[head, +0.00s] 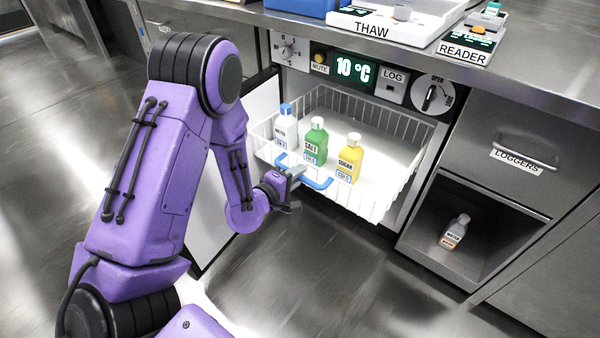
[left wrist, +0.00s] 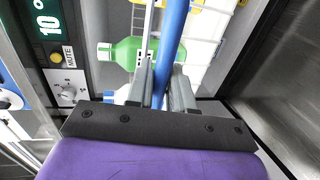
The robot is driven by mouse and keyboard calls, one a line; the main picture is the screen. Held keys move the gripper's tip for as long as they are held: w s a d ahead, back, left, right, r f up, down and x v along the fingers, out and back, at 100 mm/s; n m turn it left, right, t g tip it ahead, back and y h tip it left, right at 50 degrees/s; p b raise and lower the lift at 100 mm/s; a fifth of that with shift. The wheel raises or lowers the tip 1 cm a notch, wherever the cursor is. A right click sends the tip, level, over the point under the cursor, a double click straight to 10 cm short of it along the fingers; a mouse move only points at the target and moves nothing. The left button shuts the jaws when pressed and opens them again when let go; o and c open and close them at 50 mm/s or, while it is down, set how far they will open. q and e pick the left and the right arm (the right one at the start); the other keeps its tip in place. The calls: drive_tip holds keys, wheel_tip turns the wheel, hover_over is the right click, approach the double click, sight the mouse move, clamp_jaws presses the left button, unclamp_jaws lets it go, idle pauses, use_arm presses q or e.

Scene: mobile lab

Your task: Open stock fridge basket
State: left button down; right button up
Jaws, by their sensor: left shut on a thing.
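The white wire fridge basket (head: 395,192) is slid partly out of the fridge under the bench. A blue handle (head: 318,184) runs along its front. My left gripper (head: 292,180) is shut on the blue handle, which also shows between the fingers in the left wrist view (left wrist: 172,45). In the basket stand a white bottle with a blue cap (head: 285,128), a green bottle (head: 316,145) and a yellow bottle (head: 350,160). The fridge door (head: 240,165) stands open on the left. My right gripper is not in view.
The display (head: 354,70) reads 10 °C, with a dial (head: 290,48) and an OPEN knob (head: 432,97) beside it. The floor in front is clear.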

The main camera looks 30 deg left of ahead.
use_arm(q)
drive_tip(key=shift+s+a, duration=0.15)
drive_tip(key=shift+s, duration=0.2)
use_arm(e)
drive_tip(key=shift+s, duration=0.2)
use_arm(q)
drive_tip(key=c, duration=1.2)
unclamp_jaws()
drive_tip(key=shift+o, duration=0.2)
drive_tip(key=p+v, duration=0.2)
drive_tip(key=v, duration=0.8)
drive_tip(key=shift+s, duration=0.25)
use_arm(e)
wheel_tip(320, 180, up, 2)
